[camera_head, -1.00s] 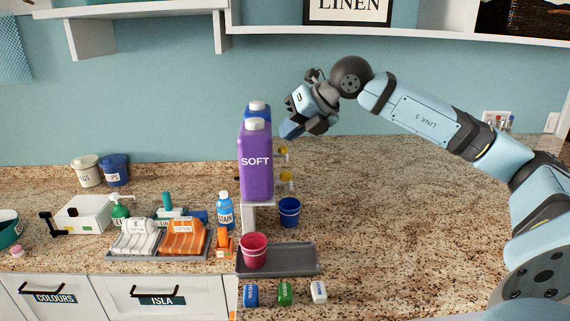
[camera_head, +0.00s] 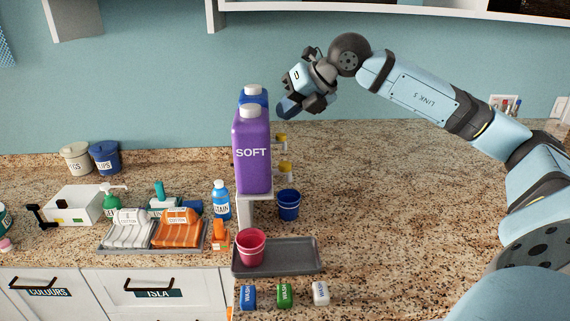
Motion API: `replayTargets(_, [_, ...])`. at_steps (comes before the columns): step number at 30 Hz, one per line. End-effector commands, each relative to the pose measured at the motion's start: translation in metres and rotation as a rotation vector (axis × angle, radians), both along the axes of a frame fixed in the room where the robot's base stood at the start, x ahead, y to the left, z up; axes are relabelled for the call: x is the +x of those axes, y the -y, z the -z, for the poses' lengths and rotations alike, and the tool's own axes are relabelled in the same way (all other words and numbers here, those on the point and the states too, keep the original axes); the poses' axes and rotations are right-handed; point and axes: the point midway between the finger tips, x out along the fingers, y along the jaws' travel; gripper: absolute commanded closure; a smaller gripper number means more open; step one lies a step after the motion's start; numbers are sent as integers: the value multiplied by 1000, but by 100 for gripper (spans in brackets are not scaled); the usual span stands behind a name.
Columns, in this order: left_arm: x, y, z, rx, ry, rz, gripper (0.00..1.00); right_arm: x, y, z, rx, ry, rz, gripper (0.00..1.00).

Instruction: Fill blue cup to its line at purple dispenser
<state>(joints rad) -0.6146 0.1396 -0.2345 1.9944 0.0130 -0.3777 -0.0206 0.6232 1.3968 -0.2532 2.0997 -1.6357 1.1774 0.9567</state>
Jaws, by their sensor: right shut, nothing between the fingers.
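The purple dispenser (camera_head: 252,172), marked SOFT, stands upright on a white stand, with a yellow tap (camera_head: 285,171) on its right side. The blue cup (camera_head: 288,205) stands to the right of the stand, below the taps, and seems empty from here; its line cannot be made out. My right gripper (camera_head: 287,108) is shut and empty, above and to the right of the dispenser, apart from it and well above the cup. My left gripper is not in view.
A blue bottle (camera_head: 254,95) stands behind the purple one, with another yellow tap (camera_head: 281,141). A pink cup (camera_head: 251,246) stands on a grey tray (camera_head: 300,257) in front. Several small labelled blocks lie at the front edge. The counter to the right is clear.

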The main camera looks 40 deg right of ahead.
Motion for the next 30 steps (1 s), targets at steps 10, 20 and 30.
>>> replayTargets(10, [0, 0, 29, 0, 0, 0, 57, 0, 0, 36, -1, 0, 1, 100])
replayTargets(20, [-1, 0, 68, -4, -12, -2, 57, 0, 0, 81, 0, 0, 0, 100])
replayTargets(30, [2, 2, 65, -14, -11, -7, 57, 0, 0, 86, 0, 0, 0, 100])
